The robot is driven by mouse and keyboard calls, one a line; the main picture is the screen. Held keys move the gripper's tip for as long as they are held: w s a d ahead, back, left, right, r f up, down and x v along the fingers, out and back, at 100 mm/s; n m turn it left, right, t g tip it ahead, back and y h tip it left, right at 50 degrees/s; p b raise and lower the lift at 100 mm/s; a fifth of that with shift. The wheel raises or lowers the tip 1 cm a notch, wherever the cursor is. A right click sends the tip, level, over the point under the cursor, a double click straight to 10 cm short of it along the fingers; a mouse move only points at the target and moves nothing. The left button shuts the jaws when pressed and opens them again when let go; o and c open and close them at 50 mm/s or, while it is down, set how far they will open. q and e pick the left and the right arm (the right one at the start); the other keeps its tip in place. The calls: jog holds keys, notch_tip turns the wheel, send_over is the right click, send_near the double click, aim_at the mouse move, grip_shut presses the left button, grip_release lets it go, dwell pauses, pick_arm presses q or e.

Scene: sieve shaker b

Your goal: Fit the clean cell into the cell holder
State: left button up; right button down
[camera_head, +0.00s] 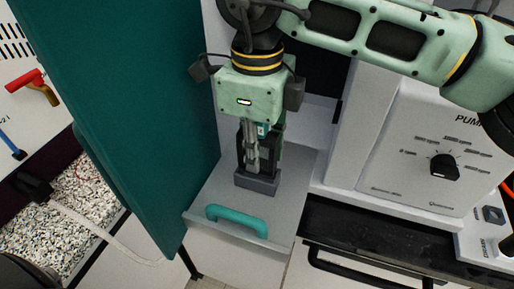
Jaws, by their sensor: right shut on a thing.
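My right gripper (254,162) comes down from above, its arm entering from the upper right. It is shut on the clean cell (263,131), which is mostly hidden behind the fingers; a small teal and white patch of it shows. The cell holder (257,182) appears as a dark grey block on a light grey drawer-like tray (215,190). The fingers are right above or at the holder. I cannot tell whether the cell's lower end is inside it. My left gripper is not in view.
The tray has a teal handle (237,219) at its front. A tall teal panel (150,110) stands close on the left. A white pump unit with a black knob (444,166) stands on the right. Red and blue levers (25,80) are at far left.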

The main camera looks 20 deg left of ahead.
jog(key=shift+f+b, duration=1.05)
jog(key=shift+f, duration=0.25)
jog(key=c, duration=1.5)
grip_release()
jog(key=shift+o, duration=0.2)
